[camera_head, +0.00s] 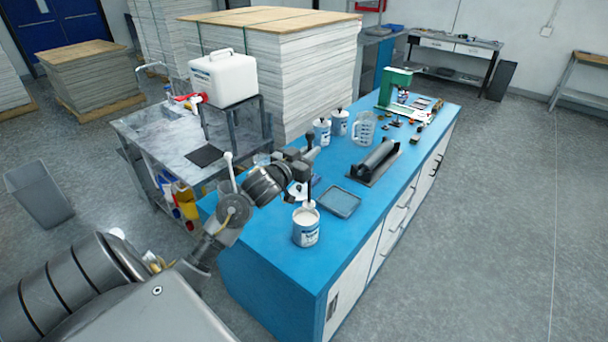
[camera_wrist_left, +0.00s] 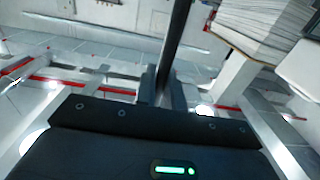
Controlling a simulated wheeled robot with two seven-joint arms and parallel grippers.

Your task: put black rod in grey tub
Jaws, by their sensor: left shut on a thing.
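My left gripper (camera_head: 303,157) is above the near end of the blue counter, shut on a thin black rod (camera_head: 309,187). The rod hangs roughly upright, its lower end just above or at an open white can (camera_head: 306,228); contact is unclear. In the left wrist view, the dark rod (camera_wrist_left: 176,42) stands between the fingers (camera_wrist_left: 163,88). A grey open tub (camera_head: 38,193) stands on the floor at the far left, away from the gripper. Its inside is mostly hidden. My right gripper is not in view.
A shallow grey tray (camera_head: 340,202) lies on the blue counter (camera_head: 282,262) beside the can. Behind it are a black roller (camera_head: 376,158), lidded white cans (camera_head: 322,132) and a clear jug (camera_head: 364,128). A grey bench (camera_head: 160,128) stands left of the counter.

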